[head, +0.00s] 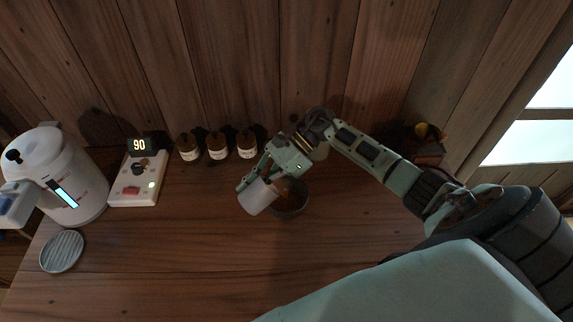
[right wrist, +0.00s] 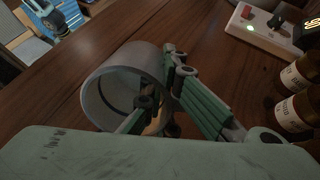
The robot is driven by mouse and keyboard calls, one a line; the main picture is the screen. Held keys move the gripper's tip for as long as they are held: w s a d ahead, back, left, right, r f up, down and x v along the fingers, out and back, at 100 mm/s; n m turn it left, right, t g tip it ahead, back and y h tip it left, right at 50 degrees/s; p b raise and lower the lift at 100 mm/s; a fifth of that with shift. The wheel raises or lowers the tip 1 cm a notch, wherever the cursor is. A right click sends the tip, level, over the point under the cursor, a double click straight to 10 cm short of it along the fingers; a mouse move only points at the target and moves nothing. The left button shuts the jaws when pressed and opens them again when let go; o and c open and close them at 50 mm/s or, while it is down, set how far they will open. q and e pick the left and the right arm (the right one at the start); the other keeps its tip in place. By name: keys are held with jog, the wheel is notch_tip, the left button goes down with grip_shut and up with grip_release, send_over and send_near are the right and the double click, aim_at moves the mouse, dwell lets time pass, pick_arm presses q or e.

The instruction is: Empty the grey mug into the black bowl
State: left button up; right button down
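The grey mug (head: 258,198) is held tilted just left of the black bowl (head: 291,206) in the head view and overlaps the bowl's left side there. My right gripper (head: 262,181) is shut on the mug. In the right wrist view the mug (right wrist: 122,70) shows its round opening, with the finger tips of the gripper (right wrist: 158,85) at its rim. The bowl stands on the wooden table, partly hidden by the mug and the gripper. I cannot see how much is in the mug. A greenish part at the top left of the right wrist view looks like my left gripper (right wrist: 48,14).
Several brown bottles (head: 217,146) stand along the back. A white control box (head: 138,184) with a display reading 90, a white kettle (head: 75,180) and a round ribbed coaster (head: 62,251) are at the left. The front middle of the table (head: 190,260) is clear.

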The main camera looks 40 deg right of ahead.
jog(key=shift+a+r+h+p, duration=0.15)
jog(key=shift+h+p, duration=1.25)
jog(key=shift+p, duration=2.4)
jog(key=shift+r+h+p, duration=0.35)
jog(key=shift+h+p, duration=0.45)
jog(key=a+f+h+b, duration=0.1)
jog(key=f, duration=0.1)
jog(key=f+h+b, duration=0.1)
jog(key=f, duration=0.1)
jog(key=a+f+h+b, duration=0.1)
jog(key=f, duration=0.2)
jog(key=shift+w+a+g, duration=0.15)
jog(key=shift+a+g, duration=0.15)
jog(key=shift+a+r+h, duration=0.1)
jog(key=shift+a+h, duration=0.15)
jog(key=shift+h, duration=0.35)
jog(key=shift+a+f+h, duration=0.3)
jog(key=shift+a+h, duration=0.1)
jog(key=shift+h, duration=0.3)
jog(key=shift+w+a+f+h, duration=0.1)
jog(key=shift+a+f+h, duration=0.2)
jog(key=shift+h, duration=0.6)
